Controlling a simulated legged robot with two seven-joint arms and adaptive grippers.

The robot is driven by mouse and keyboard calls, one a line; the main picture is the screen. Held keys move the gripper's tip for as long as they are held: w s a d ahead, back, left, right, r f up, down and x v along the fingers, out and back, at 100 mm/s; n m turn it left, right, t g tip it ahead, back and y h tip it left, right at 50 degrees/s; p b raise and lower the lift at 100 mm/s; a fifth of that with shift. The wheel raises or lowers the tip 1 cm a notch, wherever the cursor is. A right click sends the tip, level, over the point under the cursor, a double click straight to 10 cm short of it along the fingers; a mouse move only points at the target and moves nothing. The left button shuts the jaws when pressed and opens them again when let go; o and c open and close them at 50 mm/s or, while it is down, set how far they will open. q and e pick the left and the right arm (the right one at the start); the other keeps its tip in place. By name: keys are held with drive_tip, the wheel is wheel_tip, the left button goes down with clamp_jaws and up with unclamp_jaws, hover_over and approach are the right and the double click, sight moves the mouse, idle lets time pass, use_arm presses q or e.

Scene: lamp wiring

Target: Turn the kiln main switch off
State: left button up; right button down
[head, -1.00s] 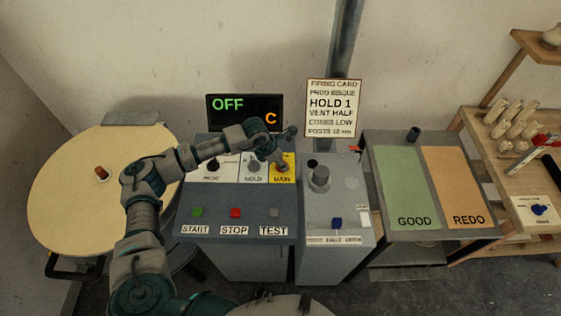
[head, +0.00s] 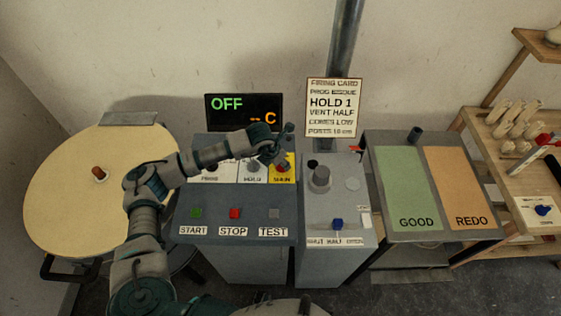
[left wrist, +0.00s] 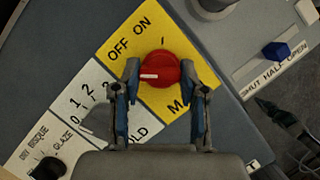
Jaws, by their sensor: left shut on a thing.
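The kiln main switch is a red round knob (left wrist: 165,66) with a white pointer mark, on a yellow plate (left wrist: 118,68) lettered OFF and ON. In the left wrist view the mark points left, on the OFF side of the plate. My left gripper (left wrist: 160,82) is shut on the knob, one finger on each side. In the head view my left gripper (head: 277,158) is over the yellow MAIN plate (head: 290,173) and mostly hides the knob. The display (head: 243,112) reads OFF in green and "-- C" in orange.
HOLD and program dials sit left of the switch; the HOLD dial (left wrist: 96,121) is close to my fingers. START (head: 196,213), STOP (head: 235,213) and TEST buttons line the panel's front. A vent box with a blue slider (head: 337,224) stands right.

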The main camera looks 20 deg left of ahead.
use_arm(q)
drive_tip(key=shift+w+r, duration=0.15)
drive_tip(key=o, duration=1.1)
drive_tip(key=shift+o, duration=0.2)
drive_tip(key=v, duration=1.1)
drive_tip(key=shift+a+r, duration=0.2)
drive_tip(key=shift+r, duration=0.05)
